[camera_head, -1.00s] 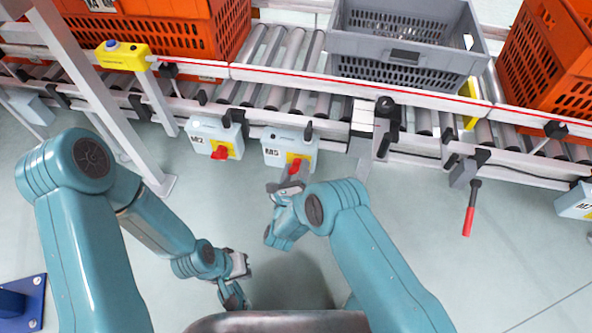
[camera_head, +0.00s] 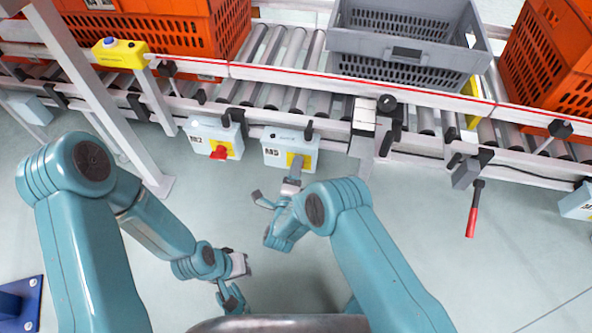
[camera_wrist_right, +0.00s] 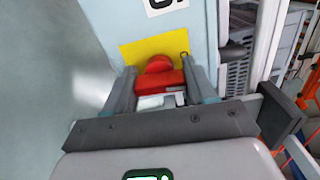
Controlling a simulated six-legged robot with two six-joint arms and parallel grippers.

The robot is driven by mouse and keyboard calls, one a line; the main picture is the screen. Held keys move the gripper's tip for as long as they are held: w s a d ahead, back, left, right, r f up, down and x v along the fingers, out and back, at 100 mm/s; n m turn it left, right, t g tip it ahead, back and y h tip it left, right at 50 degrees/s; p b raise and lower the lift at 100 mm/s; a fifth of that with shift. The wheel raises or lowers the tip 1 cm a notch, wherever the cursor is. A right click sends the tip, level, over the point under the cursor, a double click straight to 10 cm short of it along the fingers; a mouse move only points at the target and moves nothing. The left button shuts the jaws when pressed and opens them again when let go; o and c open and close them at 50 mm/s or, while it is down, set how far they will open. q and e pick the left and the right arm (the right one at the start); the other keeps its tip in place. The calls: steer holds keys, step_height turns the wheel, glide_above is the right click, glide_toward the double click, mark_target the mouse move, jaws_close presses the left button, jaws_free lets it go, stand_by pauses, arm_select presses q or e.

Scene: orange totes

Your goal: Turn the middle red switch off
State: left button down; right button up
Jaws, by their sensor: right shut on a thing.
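The middle switch box (camera_head: 275,156) is light blue, with a yellow plate, and hangs under the conveyor edge. My right gripper (camera_head: 295,163) is at the front of this box and hides its red switch in the head view. In the right wrist view, the red switch (camera_wrist_right: 158,78) lies in front of the yellow plate (camera_wrist_right: 140,50), between the two fingers of my right gripper (camera_wrist_right: 157,85), which is shut on it. My left gripper (camera_head: 233,298) is low, left of the right arm, away from the boxes; its finger gap is unclear.
A similar box with a red switch (camera_head: 218,153) stands close on the left. The roller conveyor (camera_head: 270,75) carries a grey tote (camera_head: 400,75) and orange totes (camera_head: 160,35). A red-handled lever (camera_head: 472,215) hangs at the right. Open floor lies in front.

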steer(key=shift+w+r+n, duration=0.1)
steer(key=shift+r+n, duration=0.05)
steer(key=shift+n, duration=0.45)
steer(key=o, duration=0.9)
steer(key=shift+o, duration=0.7)
steer(key=shift+f, duration=0.2)
